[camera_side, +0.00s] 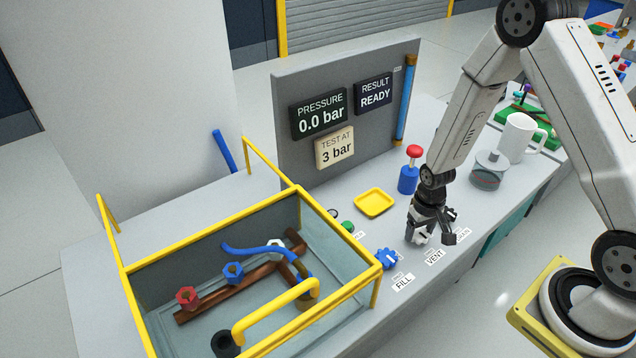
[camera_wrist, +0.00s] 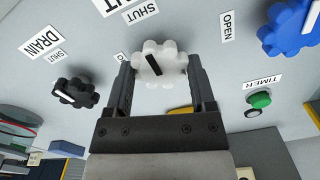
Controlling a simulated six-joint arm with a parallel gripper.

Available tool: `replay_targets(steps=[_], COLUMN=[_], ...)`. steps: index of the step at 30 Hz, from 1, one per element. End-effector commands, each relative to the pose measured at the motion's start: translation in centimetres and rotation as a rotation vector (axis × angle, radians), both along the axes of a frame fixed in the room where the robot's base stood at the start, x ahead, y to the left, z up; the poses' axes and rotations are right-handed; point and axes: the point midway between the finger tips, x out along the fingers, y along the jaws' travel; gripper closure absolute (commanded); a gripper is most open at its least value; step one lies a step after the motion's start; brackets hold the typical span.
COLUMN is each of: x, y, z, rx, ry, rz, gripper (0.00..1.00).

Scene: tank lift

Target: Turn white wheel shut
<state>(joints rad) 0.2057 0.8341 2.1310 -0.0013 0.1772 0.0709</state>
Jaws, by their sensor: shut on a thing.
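The white wheel (camera_wrist: 160,64) is a lobed knob with a black pointer bar, in the upper middle of the wrist view. The bar lies at a slant. My gripper (camera_wrist: 162,84) has one finger on each side of the wheel and is shut on it. In the side view my gripper (camera_side: 425,238) points down at the bench by the VENT label (camera_side: 435,257), and only a little of the white wheel shows below the fingers. SHUT (camera_wrist: 143,13) and OPEN (camera_wrist: 227,26) labels lie beyond the wheel in the wrist view.
A blue wheel (camera_side: 386,259) stands by the FILL label (camera_side: 403,282). A black wheel (camera_wrist: 76,93) is near the DRAIN label (camera_wrist: 43,42). A green button (camera_wrist: 260,100) is by the TIMER label. The yellow-railed tank (camera_side: 125,268) stands left; the panel reads 0.0 bar and READY.

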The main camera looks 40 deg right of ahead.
Motion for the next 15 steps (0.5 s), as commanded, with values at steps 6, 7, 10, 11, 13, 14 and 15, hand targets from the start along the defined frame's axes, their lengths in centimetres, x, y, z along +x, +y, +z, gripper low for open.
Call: replay_targets(steps=[6, 7, 10, 11, 13, 14, 15], x=[0.13, 0.13, 0.12, 0.12, 0.09, 0.09, 0.08], y=[-0.02, -0.02, -0.01, -0.02, -0.01, -0.01, -0.01], z=[0.07, 0.07, 0.07, 0.06, 0.05, 0.05, 0.04], rx=[0.0, 0.0, 0.0, 0.0, 0.0, 0.0, -0.001], ry=[-0.004, -0.004, -0.003, -0.003, -0.003, -0.003, -0.002], rz=[-0.006, -0.006, -0.005, -0.005, -0.004, -0.004, -0.003], gripper=[0.88, 0.88, 0.07, 0.0, 0.0, 0.0, 0.0])
